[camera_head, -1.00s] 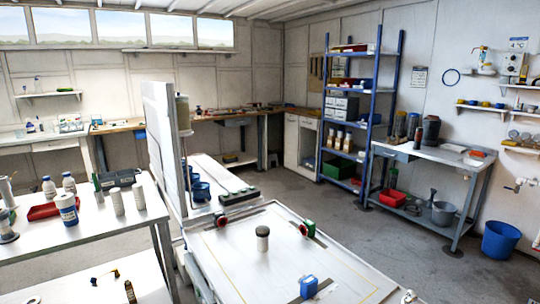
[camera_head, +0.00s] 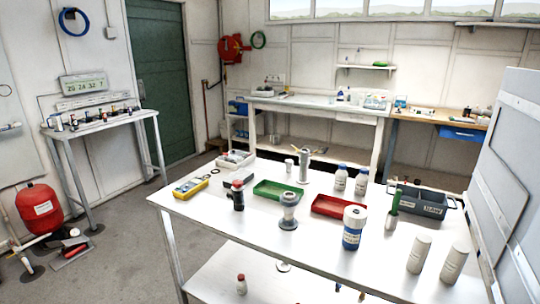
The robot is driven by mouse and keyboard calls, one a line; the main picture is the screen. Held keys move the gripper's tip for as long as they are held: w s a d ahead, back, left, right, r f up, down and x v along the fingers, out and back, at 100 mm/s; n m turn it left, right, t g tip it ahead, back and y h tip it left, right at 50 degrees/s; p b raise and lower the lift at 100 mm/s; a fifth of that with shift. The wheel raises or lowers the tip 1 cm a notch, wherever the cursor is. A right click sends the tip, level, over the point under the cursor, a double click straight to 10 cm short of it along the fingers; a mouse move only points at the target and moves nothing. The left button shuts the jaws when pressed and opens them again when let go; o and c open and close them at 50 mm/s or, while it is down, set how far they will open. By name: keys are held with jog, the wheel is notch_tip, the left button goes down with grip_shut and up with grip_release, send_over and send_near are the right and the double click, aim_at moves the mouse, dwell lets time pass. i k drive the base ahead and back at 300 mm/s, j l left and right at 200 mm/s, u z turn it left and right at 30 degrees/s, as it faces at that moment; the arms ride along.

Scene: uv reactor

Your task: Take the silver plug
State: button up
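I cannot make out a silver plug for certain. On the white table (camera_head: 330,262) stands a grey metallic flanged piece (camera_head: 288,212), upright near the middle. A taller grey cylinder on a round base (camera_head: 304,166) stands behind it. A small round silvery piece (camera_head: 283,267) lies on the lower shelf, too small to identify. My gripper is not in view.
A red tank (camera_head: 41,213) is at left, with open floor between.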

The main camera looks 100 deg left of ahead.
aim_at(289, 163)
jog(key=u, duration=2.65)
jog(key=i+j+u, duration=0.3)
jog(key=j, duration=0.3)
jog(key=i+j+u, duration=0.3)
jog(key=i+j, duration=0.25)
